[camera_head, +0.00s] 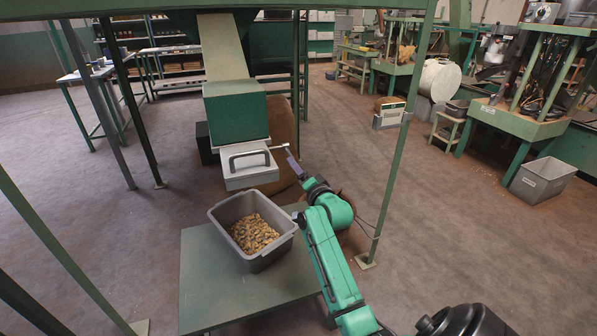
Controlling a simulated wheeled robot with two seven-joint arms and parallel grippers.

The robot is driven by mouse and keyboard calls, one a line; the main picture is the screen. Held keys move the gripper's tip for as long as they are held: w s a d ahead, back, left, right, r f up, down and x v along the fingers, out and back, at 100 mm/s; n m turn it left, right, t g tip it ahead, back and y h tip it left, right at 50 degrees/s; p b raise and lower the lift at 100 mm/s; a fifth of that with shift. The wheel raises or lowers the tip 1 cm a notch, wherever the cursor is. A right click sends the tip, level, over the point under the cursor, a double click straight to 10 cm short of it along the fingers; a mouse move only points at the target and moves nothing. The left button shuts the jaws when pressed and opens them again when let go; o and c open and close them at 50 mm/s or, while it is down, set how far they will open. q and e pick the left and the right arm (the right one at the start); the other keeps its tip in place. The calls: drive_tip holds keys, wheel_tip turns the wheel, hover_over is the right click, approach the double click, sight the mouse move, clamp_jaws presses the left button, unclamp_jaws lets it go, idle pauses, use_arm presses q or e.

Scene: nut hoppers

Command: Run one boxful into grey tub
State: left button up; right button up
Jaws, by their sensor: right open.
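The grey tub (274,255) stands upright on a low green table and holds a layer of tan nuts (253,233). Above and behind it, a green hopper (236,112) ends in a light grey metal box (250,179) with a dark curved handle on its front. A thin rod (279,147) sticks out from the box's right side. My right gripper (290,157) is open at the outer end of this rod, right of the box. Whether it touches the rod I cannot tell. My left gripper is out of view.
The low green table (213,290) has bare room left of the tub. Green frame posts (399,150) stand on both sides. A sloping chute (222,48) leads down to the hopper. A grey bin (541,181) and workbenches stand at the right. The floor between is clear.

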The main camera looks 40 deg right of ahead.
clamp_jaws()
idle(1.4)
